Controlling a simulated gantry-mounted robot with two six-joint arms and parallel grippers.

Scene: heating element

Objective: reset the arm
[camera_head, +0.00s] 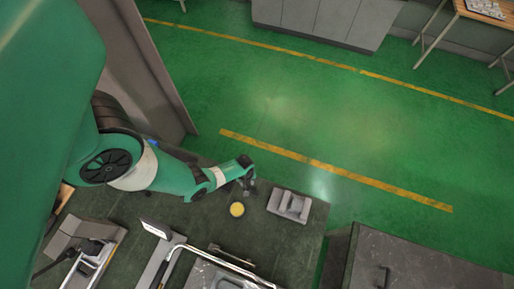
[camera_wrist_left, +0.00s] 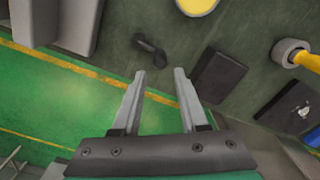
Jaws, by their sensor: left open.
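My left arm comes in from the left in the head view. Its gripper (camera_head: 248,187) is over the back edge of the dark workbench (camera_head: 310,222), between a yellow round piece and a grey block. In the left wrist view the two fingers (camera_wrist_left: 157,75) are spread apart with nothing between them. A small dark curved piece (camera_wrist_left: 150,50) lies on the bench just beyond the fingertips; I cannot tell what it is. My right gripper is not in view.
The grey stepped block (camera_head: 290,205) stands at the bench's right end, the yellow round piece (camera_head: 237,209) left of it. A dark block (camera_wrist_left: 218,77) and a yellow-handled tool (camera_wrist_left: 292,52) lie nearby. A lamp-like bar (camera_head: 157,229) and metal frame crowd the front.

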